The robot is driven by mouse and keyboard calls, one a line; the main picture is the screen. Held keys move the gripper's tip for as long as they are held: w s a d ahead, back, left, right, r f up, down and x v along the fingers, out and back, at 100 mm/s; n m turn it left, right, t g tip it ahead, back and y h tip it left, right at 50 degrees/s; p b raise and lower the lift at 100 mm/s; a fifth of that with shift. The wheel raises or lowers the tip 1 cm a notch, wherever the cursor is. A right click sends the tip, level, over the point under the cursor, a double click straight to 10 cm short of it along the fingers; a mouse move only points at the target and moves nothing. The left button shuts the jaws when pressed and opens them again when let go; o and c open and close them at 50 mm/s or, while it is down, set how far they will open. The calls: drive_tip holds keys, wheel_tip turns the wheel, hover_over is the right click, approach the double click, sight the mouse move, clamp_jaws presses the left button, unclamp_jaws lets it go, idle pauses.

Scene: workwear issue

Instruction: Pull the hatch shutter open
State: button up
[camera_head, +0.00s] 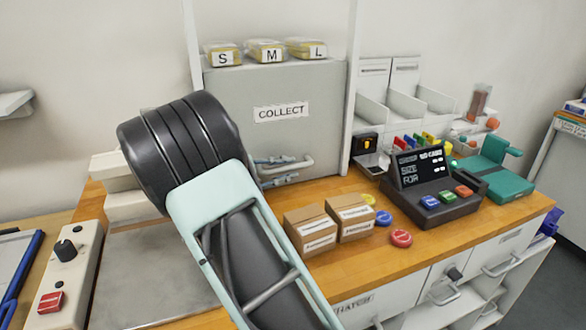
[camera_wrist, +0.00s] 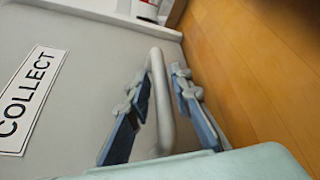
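The hatch shutter (camera_head: 315,135) is a grey panel labelled COLLECT, standing down at the counter inside a white frame. Its pale bar handle (camera_head: 300,163) lies across the lower part of the panel. My gripper (camera_head: 278,170) is at the handle, with one blue-grey finger above the bar and one below. In the wrist view the handle (camera_wrist: 160,95) runs between the two spread fingers of my gripper (camera_wrist: 161,105), with a gap visible on each side. The gripper is open and holds nothing. My arm hides the shutter's lower left part in the head view.
Two cardboard boxes (camera_head: 311,229) stand on the wooden counter (camera_head: 400,265) close to my arm. A dark button console (camera_head: 435,187) and a teal device (camera_head: 497,172) are at the right. Yellow packs marked S, M and L (camera_head: 265,52) sit above the shutter.

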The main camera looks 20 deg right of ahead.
drive_tip(key=shift+x, duration=1.35)
drive_tip(key=shift+w, duration=0.1)
drive_tip(key=shift+c, duration=0.6)
clamp_jaws()
